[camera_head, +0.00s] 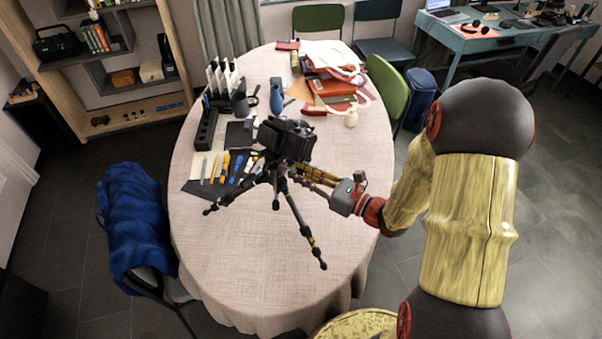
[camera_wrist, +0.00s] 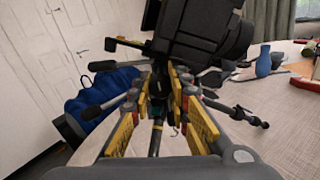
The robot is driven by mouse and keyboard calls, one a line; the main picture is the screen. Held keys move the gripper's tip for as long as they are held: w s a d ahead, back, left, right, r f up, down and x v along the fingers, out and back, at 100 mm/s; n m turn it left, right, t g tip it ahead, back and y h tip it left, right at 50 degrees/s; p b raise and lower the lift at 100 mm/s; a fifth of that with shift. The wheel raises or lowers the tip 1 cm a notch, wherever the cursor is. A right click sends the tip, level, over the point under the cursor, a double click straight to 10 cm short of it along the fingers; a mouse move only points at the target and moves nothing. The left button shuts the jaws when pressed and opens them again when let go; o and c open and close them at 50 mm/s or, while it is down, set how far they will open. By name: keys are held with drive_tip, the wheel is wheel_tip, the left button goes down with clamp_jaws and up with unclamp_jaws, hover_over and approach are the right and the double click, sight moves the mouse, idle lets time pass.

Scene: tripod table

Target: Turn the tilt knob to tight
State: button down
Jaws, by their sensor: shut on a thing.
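A black camera (camera_head: 287,138) sits on a small black tripod (camera_head: 303,228) standing with spread legs on the round table. My gripper (camera_head: 303,169) reaches in from the right, at the tripod head just below the camera. In the wrist view the camera (camera_wrist: 205,38) fills the top, above my gripper (camera_wrist: 164,88). Its yellow-padded fingers are closed around a part at the tripod head, where the tilt knob sits. The knob itself is mostly hidden by the fingers, and its tight or loose setting cannot be read. Dark tripod legs (camera_wrist: 240,114) spread behind the fingers.
The round table (camera_head: 225,265) has a pale cloth, bare at the front. Several tools (camera_head: 222,168) lie left of the tripod. A blue vase (camera_head: 276,95) and a pile of books and bags (camera_head: 330,87) stand behind. A chair with a blue jacket (camera_head: 135,220) is at left.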

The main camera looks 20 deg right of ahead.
drive_tip(key=shift+m+p, duration=0.3)
drive_tip(key=shift+p, duration=0.2)
drive_tip(key=m+p, duration=0.1)
drive_tip(key=p, duration=0.2)
drive_tip(key=m+p, duration=0.2)
drive_tip(key=p, duration=0.1)
drive_tip(key=shift+r+m, duration=0.25)
drive_tip(key=shift+m, duration=0.05)
drive_tip(key=m+p, duration=0.6)
drive_tip(key=p, duration=0.2)
drive_tip(key=shift+f, duration=0.1)
drive_tip(key=m+p, duration=0.3)
drive_tip(key=shift+m+p, duration=0.4)
drive_tip(key=shift+f+m+p, duration=0.15)
drive_tip(key=shift+m+p, duration=0.6)
drive_tip(key=shift+m, duration=0.2)
drive_tip(key=shift+f+m+p, duration=0.1)
drive_tip(key=shift+m+p, duration=0.6)
drive_tip(key=shift+m, duration=0.25)
drive_tip(key=c, duration=1.9)
unclamp_jaws()
drive_tip(key=shift+d, duration=0.1)
